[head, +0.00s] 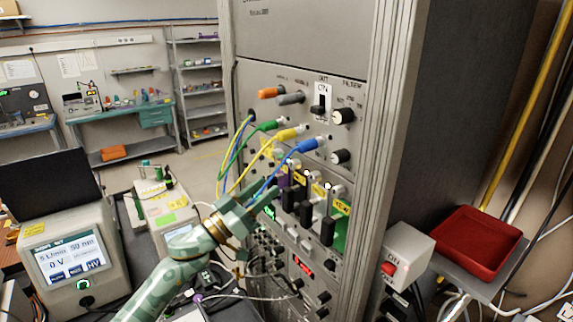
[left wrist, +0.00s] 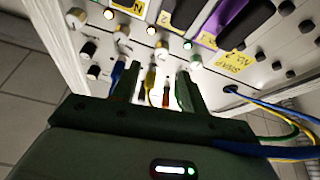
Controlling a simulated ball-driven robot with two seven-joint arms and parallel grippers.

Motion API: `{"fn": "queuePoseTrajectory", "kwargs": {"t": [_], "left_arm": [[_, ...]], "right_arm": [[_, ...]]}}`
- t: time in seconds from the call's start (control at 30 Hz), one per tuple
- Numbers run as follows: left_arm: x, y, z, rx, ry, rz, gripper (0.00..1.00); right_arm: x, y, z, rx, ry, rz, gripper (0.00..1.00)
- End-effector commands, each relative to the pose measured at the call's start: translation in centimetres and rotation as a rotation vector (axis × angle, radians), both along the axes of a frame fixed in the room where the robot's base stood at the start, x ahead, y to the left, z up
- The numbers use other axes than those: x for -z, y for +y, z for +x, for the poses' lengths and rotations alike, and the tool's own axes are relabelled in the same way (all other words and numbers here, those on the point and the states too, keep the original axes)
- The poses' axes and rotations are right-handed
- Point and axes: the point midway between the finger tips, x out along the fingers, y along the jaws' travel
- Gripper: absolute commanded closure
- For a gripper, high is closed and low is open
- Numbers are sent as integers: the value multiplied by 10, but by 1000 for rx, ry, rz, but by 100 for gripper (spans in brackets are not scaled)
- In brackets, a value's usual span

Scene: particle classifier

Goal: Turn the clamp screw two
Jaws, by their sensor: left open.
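My left gripper (head: 262,197) reaches in from the lower left to the rack's control panel (head: 310,88). In the left wrist view its two fingers (left wrist: 160,90) stand apart, with no object clearly held between them. Coloured plugs and cables show beyond and between them. Several black handles (head: 306,212) with yellow labels (head: 340,207) sit on the panel just right of the gripper. I cannot tell which fitting is clamp screw two. Silver-and-black knobs (head: 343,115) sit higher on the panel and also show in the left wrist view (left wrist: 88,48). My right gripper is not in view.
Blue (head: 308,145), yellow and green cables hang from the panel close to my left gripper. A grey box with a red switch (head: 389,269) and a red tray (head: 478,242) stand at the right. An instrument with a screen (head: 70,260) stands at the lower left.

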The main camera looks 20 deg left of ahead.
Motion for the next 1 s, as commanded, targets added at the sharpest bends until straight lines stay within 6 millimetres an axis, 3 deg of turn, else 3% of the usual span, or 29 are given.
{"fn": "queuePoseTrajectory", "kwargs": {"t": [0.2, 0.3, 0.6, 0.73, 0.77, 0.9, 1.0], "left_arm": [[-21, -27, 37, 0, -1, -2, 56], [-25, -34, 48, -2, 0, -2, 56], [-28, -41, 57, -1, 0, 0, 56], [-28, -41, 57, -1, 0, 0, 56], [-28, -41, 57, -1, 0, 0, 62], [-28, -41, 57, -1, 0, 0, 100], [-28, -41, 57, -1, 0, 0, 100]], "right_arm": [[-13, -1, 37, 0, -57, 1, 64], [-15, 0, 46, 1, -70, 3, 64], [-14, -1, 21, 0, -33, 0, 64], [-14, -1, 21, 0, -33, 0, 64], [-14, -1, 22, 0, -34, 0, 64], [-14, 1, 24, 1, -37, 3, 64], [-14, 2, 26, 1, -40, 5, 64]]}}
